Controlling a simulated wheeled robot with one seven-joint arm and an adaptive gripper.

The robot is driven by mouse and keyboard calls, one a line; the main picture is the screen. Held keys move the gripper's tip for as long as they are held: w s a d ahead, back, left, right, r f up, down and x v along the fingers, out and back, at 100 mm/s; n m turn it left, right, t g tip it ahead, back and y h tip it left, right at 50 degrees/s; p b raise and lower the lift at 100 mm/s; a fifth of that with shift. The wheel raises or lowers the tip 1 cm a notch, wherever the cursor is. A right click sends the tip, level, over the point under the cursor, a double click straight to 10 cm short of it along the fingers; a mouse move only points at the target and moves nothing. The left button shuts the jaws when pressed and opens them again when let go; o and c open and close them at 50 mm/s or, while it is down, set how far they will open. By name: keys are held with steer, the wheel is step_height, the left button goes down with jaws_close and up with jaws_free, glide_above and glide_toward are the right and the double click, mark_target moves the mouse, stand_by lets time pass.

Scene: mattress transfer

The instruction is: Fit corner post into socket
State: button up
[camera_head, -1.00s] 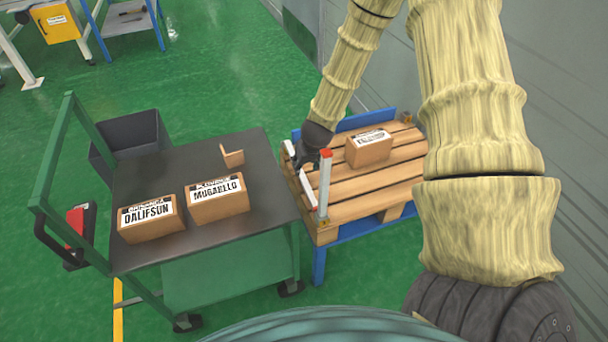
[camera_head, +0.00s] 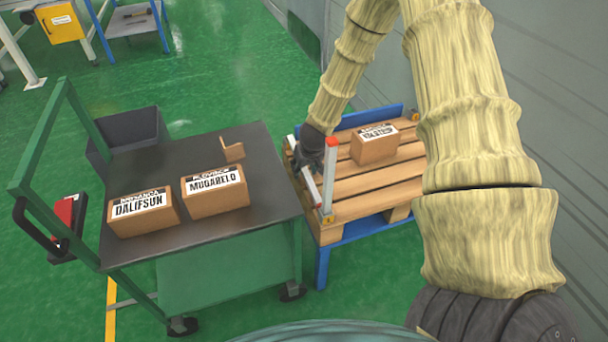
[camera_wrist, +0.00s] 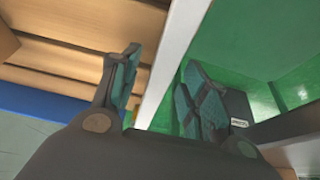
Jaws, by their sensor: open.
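A silver corner post (camera_head: 330,175) with a red top stands upright, or nearly so, at the pallet's near-left corner. Its foot is at a yellow socket (camera_head: 328,219); I cannot tell how deep it sits. A second pale bar (camera_head: 309,187) runs slantwise just left of it. My gripper (camera_head: 314,165) points down beside the upright post, partly hidden by it. In the wrist view the fingers of my gripper (camera_wrist: 160,92) are spread open, with a pale post (camera_wrist: 178,48) passing between them.
The wooden pallet (camera_head: 375,185) rests on a blue frame and carries a labelled carton (camera_head: 374,146). A green cart (camera_head: 220,265) stands left, with two labelled cartons (camera_head: 143,212) (camera_head: 214,191) and a small brown angled piece (camera_head: 232,150) on top. A grey wall is close on the right.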

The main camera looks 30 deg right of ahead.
steer(key=shift+w+f, duration=0.2)
steer(key=shift+f, duration=0.3)
jaws_close()
steer(key=shift+r, duration=0.1)
